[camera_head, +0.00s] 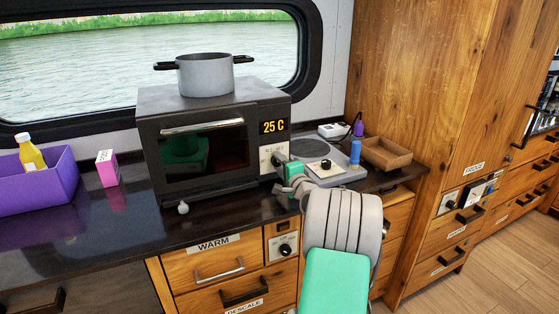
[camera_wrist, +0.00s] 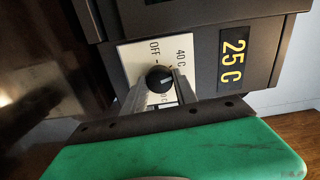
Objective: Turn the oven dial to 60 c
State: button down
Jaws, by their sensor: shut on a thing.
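The oven (camera_head: 205,135) stands on the dark counter with a pot on top. Its display (camera_head: 271,127) reads 25 C in orange; the wrist view shows the same display (camera_wrist: 232,62) turned sideways. The black oven dial (camera_wrist: 158,78) sits on a white plate marked OFF and 40 C, with another label partly covered by my fingers. My gripper (camera_head: 285,166) is at the dial, at the oven's lower right front. In the wrist view, the grey fingers of my gripper (camera_wrist: 162,88) are shut on the dial. Where the dial points is unclear.
A grey pot (camera_head: 206,76) sits on the oven. A hob (camera_head: 318,155), a blue cylinder (camera_head: 355,151) and a wooden tray (camera_head: 388,154) lie to the right. A pink box (camera_head: 107,168) and purple bin (camera_head: 38,190) stand left. Drawers are below the counter.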

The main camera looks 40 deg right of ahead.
jog(key=shift+m+p, duration=2.6)
jog(key=shift+m, duration=1.7)
jog(key=shift+f, duration=0.1)
jog(key=c, duration=1)
grip_release()
jog(key=shift+o, duration=0.2)
jog(key=b+v, duration=0.1)
jog(key=v, duration=0.6)
jog(key=shift+s, duration=0.4)
jog(key=shift+a, duration=0.15)
